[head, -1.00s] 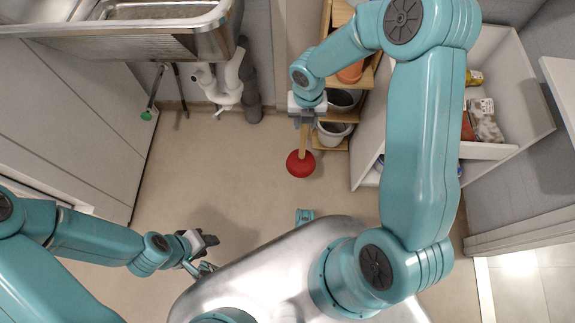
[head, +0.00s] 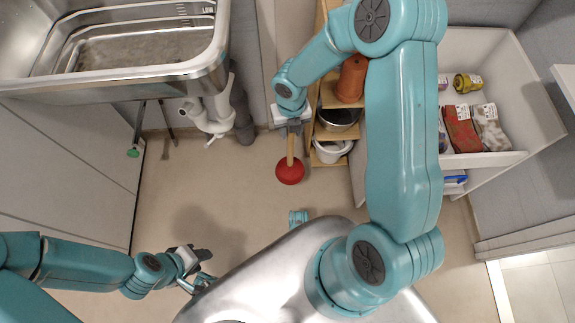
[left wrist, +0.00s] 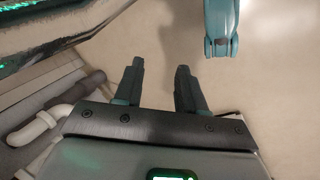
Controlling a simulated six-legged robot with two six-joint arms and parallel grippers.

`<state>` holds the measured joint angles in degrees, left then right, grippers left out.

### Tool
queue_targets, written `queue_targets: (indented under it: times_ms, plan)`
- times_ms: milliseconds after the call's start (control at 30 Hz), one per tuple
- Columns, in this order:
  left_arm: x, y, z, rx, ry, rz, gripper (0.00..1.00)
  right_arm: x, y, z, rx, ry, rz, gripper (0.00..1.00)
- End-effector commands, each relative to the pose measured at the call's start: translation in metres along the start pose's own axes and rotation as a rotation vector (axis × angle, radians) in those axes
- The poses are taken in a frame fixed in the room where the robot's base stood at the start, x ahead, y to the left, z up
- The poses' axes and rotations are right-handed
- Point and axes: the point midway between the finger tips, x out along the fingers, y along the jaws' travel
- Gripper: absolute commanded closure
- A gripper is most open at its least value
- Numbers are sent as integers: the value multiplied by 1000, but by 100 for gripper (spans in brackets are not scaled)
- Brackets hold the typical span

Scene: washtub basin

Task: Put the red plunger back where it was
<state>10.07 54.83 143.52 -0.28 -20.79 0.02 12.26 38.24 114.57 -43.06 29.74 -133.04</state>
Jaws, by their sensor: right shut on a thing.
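The red plunger (head: 290,172) has a round red cup and a wooden handle. In the head view it hangs below my right gripper (head: 290,128), which is shut on the upper end of its handle. I cannot tell whether the cup touches the floor. My left gripper (head: 202,268) is at the lower left, far from the plunger. In the left wrist view its two fingers (left wrist: 158,85) stand apart with nothing between them.
A metal washtub (head: 140,50) with white drain pipes (head: 212,115) is at the upper left. A wooden shelf (head: 328,100) with pots stands just right of the plunger. An open white drawer (head: 480,160) with packets is at the right. The floor (head: 210,195) between is clear.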

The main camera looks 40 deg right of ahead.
Motion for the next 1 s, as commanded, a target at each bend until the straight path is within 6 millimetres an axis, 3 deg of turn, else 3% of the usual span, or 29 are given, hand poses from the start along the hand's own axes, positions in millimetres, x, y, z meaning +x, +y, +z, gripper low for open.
queue_targets:
  times_ms: [100, 400, 533, 733, 1000]
  plan:
    - [22, -8, 0, 0, -1, 0, 60, 40, -1, -3, 0, 5, -1, 100]
    - [57, -25, -8, -18, 17, -2, 60, 122, 1, -4, 0, 3, 0, 100]
    - [64, -30, -11, -26, 25, -3, 60, 141, 2, -2, 0, 2, 0, 100]
    - [68, -32, -13, -30, 30, -3, 60, 153, 3, 0, 0, 1, 0, 100]
    - [85, -42, -18, -42, 42, -5, 60, 191, 3, 1, 1, 1, 0, 100]
